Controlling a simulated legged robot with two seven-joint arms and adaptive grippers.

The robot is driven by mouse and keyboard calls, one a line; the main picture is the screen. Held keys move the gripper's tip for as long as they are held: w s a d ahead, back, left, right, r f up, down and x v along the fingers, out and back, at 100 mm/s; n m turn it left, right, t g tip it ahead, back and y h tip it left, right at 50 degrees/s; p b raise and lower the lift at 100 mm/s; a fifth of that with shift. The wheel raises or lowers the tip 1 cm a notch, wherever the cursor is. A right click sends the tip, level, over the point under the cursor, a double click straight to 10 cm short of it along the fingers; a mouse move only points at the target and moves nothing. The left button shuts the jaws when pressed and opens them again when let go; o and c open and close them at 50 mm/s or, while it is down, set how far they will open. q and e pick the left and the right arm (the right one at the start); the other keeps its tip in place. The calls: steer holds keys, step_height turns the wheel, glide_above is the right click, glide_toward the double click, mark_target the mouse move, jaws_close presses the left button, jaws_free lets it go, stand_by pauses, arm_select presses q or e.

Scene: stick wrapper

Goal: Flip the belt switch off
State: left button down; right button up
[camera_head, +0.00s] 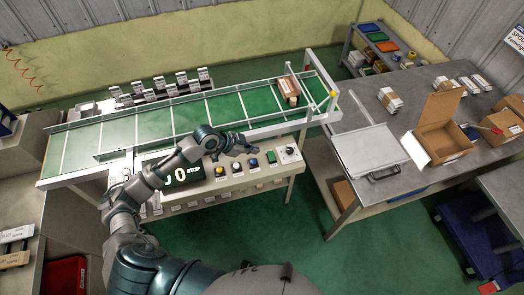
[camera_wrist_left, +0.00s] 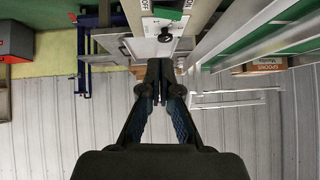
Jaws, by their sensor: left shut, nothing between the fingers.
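The belt switch (camera_head: 290,151) is a dark knob on a white plate at the right end of the control panel (camera_head: 225,184). In the left wrist view the belt switch (camera_wrist_left: 165,37) shows ahead of the fingertips, with a gap in the picture. My left gripper (camera_head: 250,144) is over the panel, left of the switch, and looks apart from it. In the left wrist view its fingers (camera_wrist_left: 160,70) are closed together with nothing between them. The fine setting of the knob is too small to read. My right gripper is not in view.
A grey table (camera_head: 440,165) stands right, past a floor gap.

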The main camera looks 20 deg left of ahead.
arm_select(q)
steer(key=shift+s+a+r, duration=0.25)
steer(key=shift+s+r, duration=0.3)
steer(key=shift+r, duration=0.35)
steer(key=shift+w+a, duration=0.1)
